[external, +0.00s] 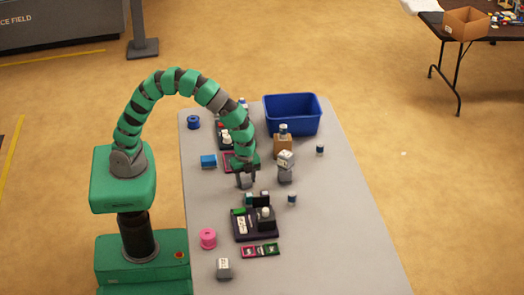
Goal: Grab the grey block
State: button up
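A small grey block (223,268) with a pale label on top lies on the grey table near its front left edge. Another grey block-like piece (285,175) stands right of the arm's end, with a paler grey piece (286,158) on top. I cannot tell which of these the task means. My gripper (246,185) points down over the middle of the table, left of the stacked grey pieces and apart from them. Its two fingers look spread, with nothing seen between them. The gripper is far behind the front grey block.
A blue bin (292,108) stands at the back, with a tan box (282,146) before it.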

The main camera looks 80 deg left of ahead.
jog(key=c, duration=0.8)
